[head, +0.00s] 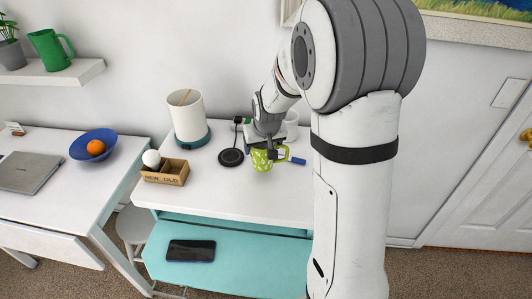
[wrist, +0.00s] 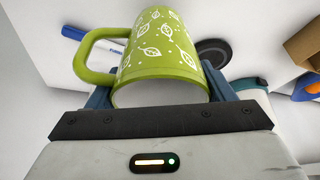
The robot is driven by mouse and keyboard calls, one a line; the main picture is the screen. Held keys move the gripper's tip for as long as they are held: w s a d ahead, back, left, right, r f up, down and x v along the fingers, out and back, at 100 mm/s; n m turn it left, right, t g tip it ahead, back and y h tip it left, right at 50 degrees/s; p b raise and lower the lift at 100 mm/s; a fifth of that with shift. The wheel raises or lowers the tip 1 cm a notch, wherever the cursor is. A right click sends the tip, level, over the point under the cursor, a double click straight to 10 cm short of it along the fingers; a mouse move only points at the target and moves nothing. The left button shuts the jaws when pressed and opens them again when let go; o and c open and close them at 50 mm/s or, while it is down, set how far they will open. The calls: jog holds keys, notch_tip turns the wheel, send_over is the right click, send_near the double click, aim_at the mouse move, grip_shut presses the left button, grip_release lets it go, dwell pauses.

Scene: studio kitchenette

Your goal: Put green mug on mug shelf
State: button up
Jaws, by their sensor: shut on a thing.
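The green mug (head: 262,160) is light green with white leaf prints. It is at the white desk, and my gripper (head: 266,147) is shut on it from above. In the wrist view the mug (wrist: 160,45) fills the space between the blue fingers of my gripper (wrist: 160,92), with its handle at the left. I cannot tell whether its base touches the desk. A white wall shelf (head: 45,76) at the upper left holds a plain darker green jug-like vessel (head: 49,50) and a potted plant (head: 9,50). The shelf's right end is bare.
On the white desk (head: 225,190) are a lamp (head: 187,115), a black round pad (head: 231,157), a small wooden box (head: 166,172), a blue marker (head: 297,161) and a white cup (head: 291,122). A blue bowl (head: 93,145) with an orange and a laptop (head: 31,172) sit left. An open teal drawer (head: 240,262) juts forward.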

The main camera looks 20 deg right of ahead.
jog(key=shift+s+f, duration=0.1)
jog(key=shift+f, duration=1.65)
jog(key=shift+f, duration=0.1)
jog(key=o, duration=1.2)
